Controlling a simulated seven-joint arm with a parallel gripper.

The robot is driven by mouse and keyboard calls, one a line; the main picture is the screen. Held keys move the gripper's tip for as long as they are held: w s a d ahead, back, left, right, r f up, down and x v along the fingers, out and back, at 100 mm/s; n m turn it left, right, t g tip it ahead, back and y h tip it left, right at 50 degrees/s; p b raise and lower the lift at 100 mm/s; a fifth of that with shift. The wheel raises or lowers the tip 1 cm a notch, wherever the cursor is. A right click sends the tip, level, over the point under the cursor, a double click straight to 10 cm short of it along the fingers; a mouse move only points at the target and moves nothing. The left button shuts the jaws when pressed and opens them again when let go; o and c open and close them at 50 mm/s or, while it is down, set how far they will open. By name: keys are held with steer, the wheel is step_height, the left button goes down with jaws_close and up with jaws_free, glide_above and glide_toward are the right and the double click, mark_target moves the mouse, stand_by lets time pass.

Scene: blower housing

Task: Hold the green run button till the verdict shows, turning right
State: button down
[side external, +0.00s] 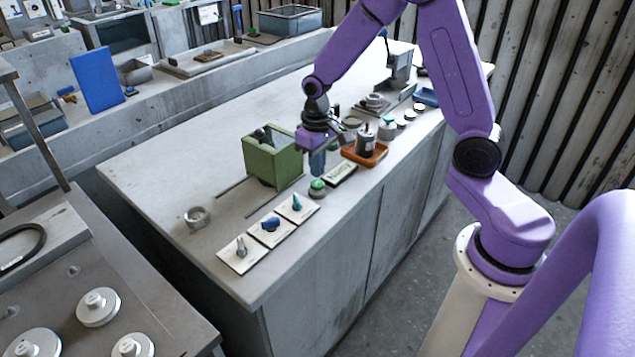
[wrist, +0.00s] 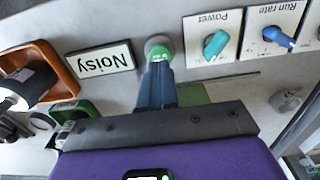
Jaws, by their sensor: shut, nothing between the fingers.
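The green run button (side external: 317,186) sits on a round grey base near the bench's front edge. It also shows in the wrist view (wrist: 159,53). My gripper (side external: 318,174) points down at it with its blue fingers shut and empty. In the wrist view the fingertips (wrist: 157,68) overlap the button's edge; I cannot tell whether they press it. A plate (wrist: 100,62) beside the button reads "Noisy"; it also shows in the side view (side external: 341,174). The green blower housing (side external: 286,163) stands behind my fingers, to their left.
Cards with a teal Power knob (wrist: 215,43), a blue Run rate knob (wrist: 278,36) and a grey knob (side external: 240,246) line the front edge. An orange tray (side external: 376,159) holding a dark-and-silver cylinder stands right of the plate. A small metal ring (side external: 197,217) lies at left, with bare bench around it.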

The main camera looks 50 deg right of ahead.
mark_target(317, 185)
steer(key=shift+r, duration=2)
steer(key=shift+s+a+r, duration=0.1)
steer(key=shift+s+a, duration=0.1)
steer(key=shift+a, duration=0.05)
steer(key=s+a+r+n, duration=0.4)
steer(key=s+a+n, duration=0.25)
steer(key=s, duration=0.55)
steer(key=s+r+n, duration=0.2)
steer(key=s+n, duration=0.4)
steer(key=s, duration=0.7)
steer(key=shift+s, duration=0.4)
steer(key=shift+d, duration=0.1)
